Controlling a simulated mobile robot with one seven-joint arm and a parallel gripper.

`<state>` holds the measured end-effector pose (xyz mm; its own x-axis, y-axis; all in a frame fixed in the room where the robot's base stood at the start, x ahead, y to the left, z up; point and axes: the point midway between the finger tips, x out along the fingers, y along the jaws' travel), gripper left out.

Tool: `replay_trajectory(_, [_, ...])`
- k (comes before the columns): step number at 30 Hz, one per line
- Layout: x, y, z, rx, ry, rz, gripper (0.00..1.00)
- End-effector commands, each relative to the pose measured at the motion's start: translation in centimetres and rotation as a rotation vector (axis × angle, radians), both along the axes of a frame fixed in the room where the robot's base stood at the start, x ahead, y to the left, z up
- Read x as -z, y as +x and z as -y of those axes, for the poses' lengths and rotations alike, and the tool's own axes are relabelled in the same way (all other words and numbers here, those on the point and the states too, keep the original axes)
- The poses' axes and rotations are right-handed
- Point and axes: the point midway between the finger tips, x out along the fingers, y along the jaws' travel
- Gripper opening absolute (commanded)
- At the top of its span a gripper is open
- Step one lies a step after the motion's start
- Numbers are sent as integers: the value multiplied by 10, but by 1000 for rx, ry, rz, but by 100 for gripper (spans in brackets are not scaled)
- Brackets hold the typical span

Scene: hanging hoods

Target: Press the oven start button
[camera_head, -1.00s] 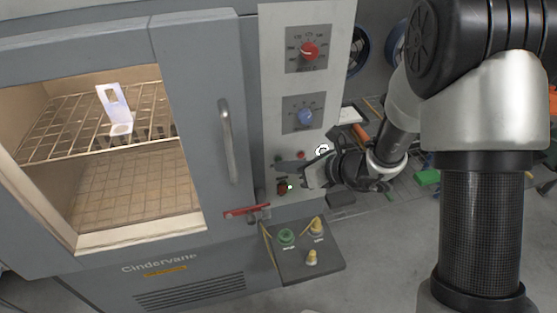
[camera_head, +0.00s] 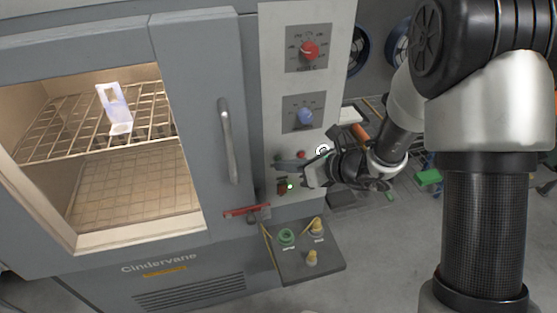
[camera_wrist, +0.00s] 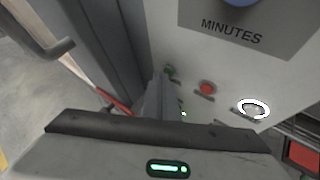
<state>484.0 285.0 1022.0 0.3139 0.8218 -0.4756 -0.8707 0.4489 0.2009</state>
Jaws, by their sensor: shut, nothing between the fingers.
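The grey oven (camera_head: 188,100) stands at the left, with a pale control panel (camera_head: 277,85) beside its door. In the wrist view a small green button (camera_wrist: 171,72), a red button (camera_wrist: 207,88) and a white-ringed button (camera_wrist: 252,108) sit in a row below the "MINUTES" label. The red button (camera_head: 301,155) and white-ringed button (camera_head: 322,150) also show in the head view. No start label is readable. My gripper (camera_head: 288,167) is shut and empty at the lower panel, its fingers (camera_wrist: 160,101) pointing towards the green button. Whether they touch it is hidden.
A red dial (camera_head: 309,50) and a blue dial (camera_head: 306,116) sit above. A door handle (camera_head: 228,140) is to the left. Below, a small box (camera_head: 290,265) with green and yellow knobs juts out. A clear piece (camera_head: 117,112) stands on the lit oven rack.

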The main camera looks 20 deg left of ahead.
Motion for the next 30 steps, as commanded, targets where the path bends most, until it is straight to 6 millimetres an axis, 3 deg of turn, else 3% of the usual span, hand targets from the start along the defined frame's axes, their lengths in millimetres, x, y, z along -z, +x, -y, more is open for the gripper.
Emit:
replay_trajectory(17, [1, -12, 8, 1, 0, -2, 0])
replay_trajectory(30, [1, -47, 30, 1, 1, -2, 0])
